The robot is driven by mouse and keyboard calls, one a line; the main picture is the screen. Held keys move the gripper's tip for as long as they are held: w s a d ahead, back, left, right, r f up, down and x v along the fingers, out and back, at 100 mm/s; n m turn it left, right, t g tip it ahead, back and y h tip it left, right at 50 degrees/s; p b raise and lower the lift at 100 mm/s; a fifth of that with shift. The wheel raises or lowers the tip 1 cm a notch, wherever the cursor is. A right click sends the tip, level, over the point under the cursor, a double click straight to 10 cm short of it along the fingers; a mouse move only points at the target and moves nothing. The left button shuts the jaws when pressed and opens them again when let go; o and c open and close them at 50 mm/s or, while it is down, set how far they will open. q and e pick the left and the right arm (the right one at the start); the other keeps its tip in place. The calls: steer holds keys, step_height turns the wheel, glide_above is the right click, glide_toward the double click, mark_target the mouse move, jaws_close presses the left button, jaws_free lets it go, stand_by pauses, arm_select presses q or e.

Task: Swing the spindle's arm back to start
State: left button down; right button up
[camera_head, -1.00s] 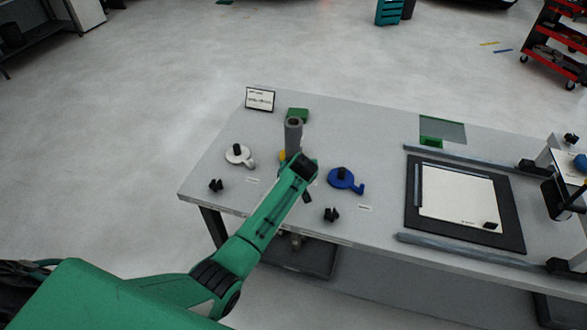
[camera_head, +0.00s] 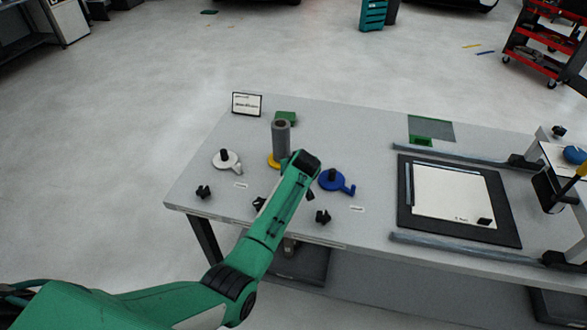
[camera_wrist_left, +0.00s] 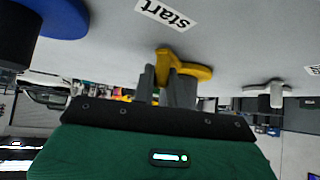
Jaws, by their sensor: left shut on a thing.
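The yellow spindle (camera_head: 273,161) stands on the table with an upright grey roll (camera_head: 281,138) on it. My green left arm crosses in front and hides the spindle's arm and my left gripper in the head view. In the left wrist view, my left gripper (camera_wrist_left: 168,88) has its two grey fingers closed about the yellow arm (camera_wrist_left: 195,72), one finger on each side. A white label reading "start" (camera_wrist_left: 165,13) lies on the table a little apart from the yellow part. My right gripper is not in view.
A white spindle (camera_head: 227,162) stands to the left and a blue one (camera_head: 336,182) to the right, each with a side arm. Black knobs (camera_head: 203,192) sit near the front edge. A small sign (camera_head: 247,104) stands behind. A black mat (camera_head: 405,220) lies at right.

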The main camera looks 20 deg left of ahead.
arm_select(q)
steer(key=shift+w+d, duration=0.25)
steer(key=shift+w, duration=0.05)
steer(key=shift+r, duration=0.1)
stand_by(0.4)
steer(key=c, duration=1.4)
jaws_free()
